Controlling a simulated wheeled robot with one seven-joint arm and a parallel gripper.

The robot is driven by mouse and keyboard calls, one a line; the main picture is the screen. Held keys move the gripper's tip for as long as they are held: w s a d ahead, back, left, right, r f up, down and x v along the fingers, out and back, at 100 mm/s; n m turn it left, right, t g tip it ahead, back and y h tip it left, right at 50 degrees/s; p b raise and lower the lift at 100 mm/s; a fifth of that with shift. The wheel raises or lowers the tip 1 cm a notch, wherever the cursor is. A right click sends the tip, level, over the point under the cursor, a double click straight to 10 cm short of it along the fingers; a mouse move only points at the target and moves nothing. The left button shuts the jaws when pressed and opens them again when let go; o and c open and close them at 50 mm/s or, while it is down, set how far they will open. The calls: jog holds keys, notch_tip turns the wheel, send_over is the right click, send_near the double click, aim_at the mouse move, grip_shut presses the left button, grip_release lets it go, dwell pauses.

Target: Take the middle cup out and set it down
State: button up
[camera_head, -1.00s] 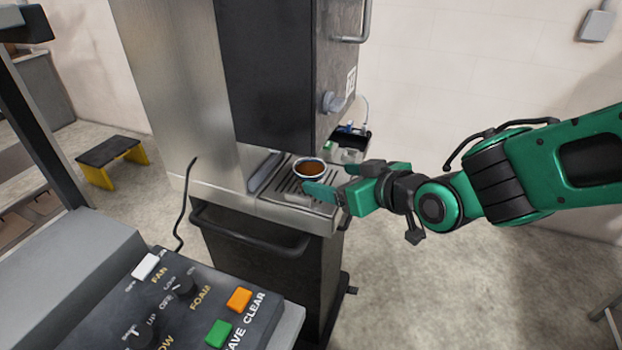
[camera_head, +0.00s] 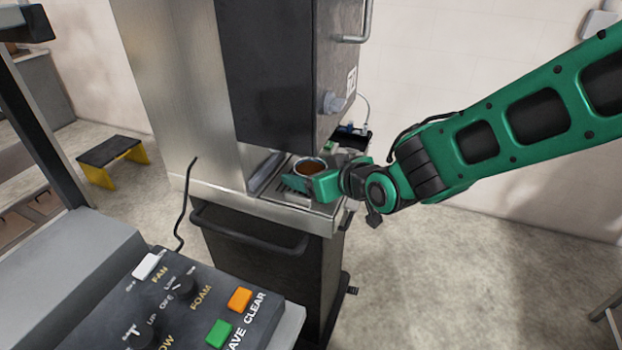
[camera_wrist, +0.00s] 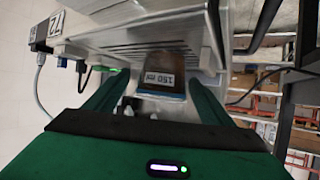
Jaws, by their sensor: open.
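The cup (camera_head: 309,166) stands upright on the slatted drip tray of the dispenser, with brown liquid inside and a dark rim. In the wrist view the cup (camera_wrist: 163,72) shows a "150 ml" label and sits between my two fingers. My gripper (camera_head: 305,181) is open, with one green finger along the near side of the cup; the far finger is mostly hidden behind it. In the wrist view my gripper (camera_wrist: 155,95) has a finger on each side of the cup. I cannot tell whether either finger touches it. Only this one cup is clearly visible.
The dark dispenser body (camera_head: 285,75) hangs close above the cup. A handle bar (camera_head: 248,232) runs below the tray (camera_head: 285,197). A control panel (camera_head: 205,300) with coloured buttons stands at the near left. A yellow-legged stool (camera_head: 110,155) is at the far left. Open floor lies at right.

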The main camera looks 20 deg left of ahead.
jog(key=shift+c, duration=0.4)
jog(key=c, duration=1.2)
jog(key=shift+c, duration=0.2)
